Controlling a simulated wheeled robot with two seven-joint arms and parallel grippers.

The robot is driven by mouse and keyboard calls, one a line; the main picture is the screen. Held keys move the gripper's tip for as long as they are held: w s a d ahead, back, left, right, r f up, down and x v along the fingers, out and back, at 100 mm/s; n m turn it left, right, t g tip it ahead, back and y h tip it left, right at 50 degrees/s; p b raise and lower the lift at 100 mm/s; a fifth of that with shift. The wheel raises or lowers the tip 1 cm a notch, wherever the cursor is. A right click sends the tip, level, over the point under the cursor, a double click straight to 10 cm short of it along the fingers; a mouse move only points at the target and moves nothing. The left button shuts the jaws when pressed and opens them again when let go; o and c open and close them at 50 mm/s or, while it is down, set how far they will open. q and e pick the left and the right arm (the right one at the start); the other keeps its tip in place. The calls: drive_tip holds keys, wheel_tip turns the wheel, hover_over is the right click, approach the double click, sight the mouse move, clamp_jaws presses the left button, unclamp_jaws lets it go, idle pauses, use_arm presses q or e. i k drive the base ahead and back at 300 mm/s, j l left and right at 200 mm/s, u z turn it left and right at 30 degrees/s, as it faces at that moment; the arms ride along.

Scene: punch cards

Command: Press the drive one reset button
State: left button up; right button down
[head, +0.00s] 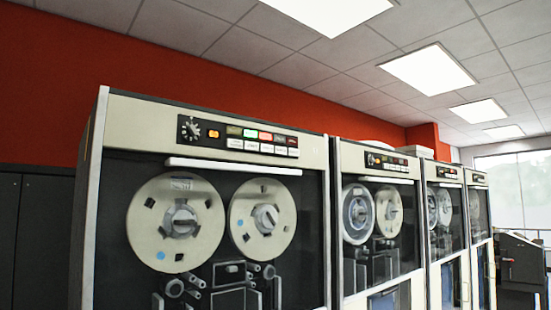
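The nearest tape drive (313,150) is a tall cream cabinet in the middle left of the head view. A dark control panel (222,143) runs along its top front. The panel has a round dial (189,129) at its left end and a small orange-lit square (213,133) beside it. To the right are a row of coloured indicators (265,136), some lit green and red, and below them a row of white buttons (266,148). Their labels are too small to read, so I cannot tell which is reset. Neither of my grippers is in view.
Two large tape reels (177,222) sit behind the drive's front, below a white horizontal bar (232,166). More tape drives (378,160) stand in a row to the right. A dark machine (521,262) stands at the far right by a window (512,190).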

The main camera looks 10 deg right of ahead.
sight(290, 152)
drive_tip(key=i+j, duration=0.35)
drive_tip(key=i+j+z, duration=0.1)
drive_tip(key=i+j, duration=0.25)
drive_tip(key=j, duration=0.15)
drive_tip(key=i+j, duration=0.3)
drive_tip(key=j, duration=0.15)
drive_tip(key=i+j, duration=0.35)
drive_tip(key=j, duration=0.15)
drive_tip(key=l+z, duration=0.05)
